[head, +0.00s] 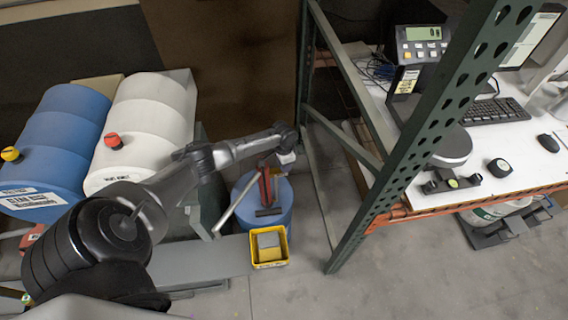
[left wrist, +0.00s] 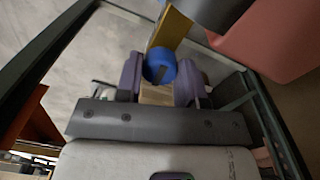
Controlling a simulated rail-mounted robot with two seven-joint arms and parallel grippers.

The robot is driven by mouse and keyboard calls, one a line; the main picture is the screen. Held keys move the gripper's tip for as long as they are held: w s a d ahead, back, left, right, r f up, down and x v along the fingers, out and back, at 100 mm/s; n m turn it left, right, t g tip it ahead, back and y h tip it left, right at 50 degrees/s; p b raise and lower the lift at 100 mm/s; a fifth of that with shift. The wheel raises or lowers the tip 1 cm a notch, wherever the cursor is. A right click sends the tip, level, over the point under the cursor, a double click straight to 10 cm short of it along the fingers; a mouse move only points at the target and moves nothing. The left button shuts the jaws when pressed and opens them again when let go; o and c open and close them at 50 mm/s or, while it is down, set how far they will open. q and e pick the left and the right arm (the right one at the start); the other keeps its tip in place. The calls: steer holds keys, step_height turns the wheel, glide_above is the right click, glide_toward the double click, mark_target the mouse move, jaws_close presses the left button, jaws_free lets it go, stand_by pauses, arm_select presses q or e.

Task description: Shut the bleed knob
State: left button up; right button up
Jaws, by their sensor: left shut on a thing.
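A round blue knob (left wrist: 160,66) with a dark slot in its face shows in the left wrist view, in front of a yellow-brown bar (left wrist: 170,29). My left gripper (left wrist: 159,76) has its two purple fingers on either side of the knob, closed on it. In the head view my left arm reaches across to the right, and the left gripper (head: 286,157) is small there, above the blue drum by the green rack post. The knob cannot be made out in the head view. My right gripper is not in view.
A blue drum (head: 278,218) with a red hand pump (head: 265,185) stands below my arm, a yellow bin (head: 270,264) before it. Blue (head: 52,150) and white (head: 150,125) drums lie at left. A green rack post (head: 425,135) and white bench (head: 510,160) stand right.

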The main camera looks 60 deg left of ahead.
arm_select(q)
steer(key=shift+m, duration=0.6)
steer(key=o, duration=0.9)
steer(key=shift+r, duration=0.1)
steer(key=r, duration=0.4)
steer(key=r+p, duration=0.1)
steer(key=r, duration=0.8)
steer(key=shift+a+r, duration=0.25)
steer(key=shift+r, duration=0.1)
